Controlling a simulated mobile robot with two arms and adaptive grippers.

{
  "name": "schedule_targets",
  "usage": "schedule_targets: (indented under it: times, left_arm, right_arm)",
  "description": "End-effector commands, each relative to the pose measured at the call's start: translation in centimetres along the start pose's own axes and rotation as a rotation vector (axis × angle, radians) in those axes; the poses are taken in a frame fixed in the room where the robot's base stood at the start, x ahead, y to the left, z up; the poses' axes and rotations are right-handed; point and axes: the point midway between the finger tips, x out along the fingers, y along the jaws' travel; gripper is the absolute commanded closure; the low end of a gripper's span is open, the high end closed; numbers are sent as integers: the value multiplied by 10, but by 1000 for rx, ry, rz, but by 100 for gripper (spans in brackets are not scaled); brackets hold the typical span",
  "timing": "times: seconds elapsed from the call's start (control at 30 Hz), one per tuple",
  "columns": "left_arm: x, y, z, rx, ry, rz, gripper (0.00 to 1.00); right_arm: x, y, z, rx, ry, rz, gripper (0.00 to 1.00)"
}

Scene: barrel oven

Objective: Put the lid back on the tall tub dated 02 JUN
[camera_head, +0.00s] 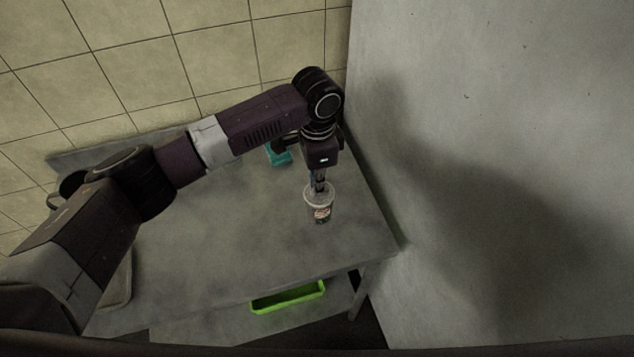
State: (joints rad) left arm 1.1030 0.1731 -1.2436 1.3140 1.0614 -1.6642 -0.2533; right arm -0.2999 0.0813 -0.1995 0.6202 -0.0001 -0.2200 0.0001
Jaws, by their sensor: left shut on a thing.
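A small clear tub (321,212) with a dark and red label stands upright on the grey table (230,240), near its right side. The label's date is too small to read. My left gripper (319,186) points down directly over the tub and is shut on the pale round lid (312,194) at the tub's top. The fingertips and part of the lid are hard to make out. I cannot tell whether the lid sits fully on the rim. My right gripper is not in view.
A teal object (279,156) stands at the table's back, partly behind my left arm. A bright green tray (288,299) is on the lower shelf. A plain wall (480,120) closes off the right side. The table front is clear.

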Motion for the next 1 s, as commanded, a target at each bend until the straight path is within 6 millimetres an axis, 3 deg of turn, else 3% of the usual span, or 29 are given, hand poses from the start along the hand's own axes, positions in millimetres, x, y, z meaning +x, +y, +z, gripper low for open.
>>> schedule_targets:
  times: [0.2, 0.23, 0.4, 0.6, 0.77, 1.0]
  left_arm:
    - [0, 0, 0, 0, 0, 0, 100]
    - [0, 0, 0, 0, 0, 0, 89]
    - [0, 0, 0, 0, 0, 0, 72]
    - [0, 0, 0, 0, 0, 0, 71]
    - [0, 0, 0, -1, 0, 0, 54]
    - [0, 0, 0, -1, 0, 0, 54]
  right_arm:
    - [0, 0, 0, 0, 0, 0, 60]
    - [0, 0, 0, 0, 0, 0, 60]
    - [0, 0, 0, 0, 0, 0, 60]
    - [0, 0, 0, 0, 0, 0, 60]
    - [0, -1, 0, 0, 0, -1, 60]
    - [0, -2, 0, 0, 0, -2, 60]
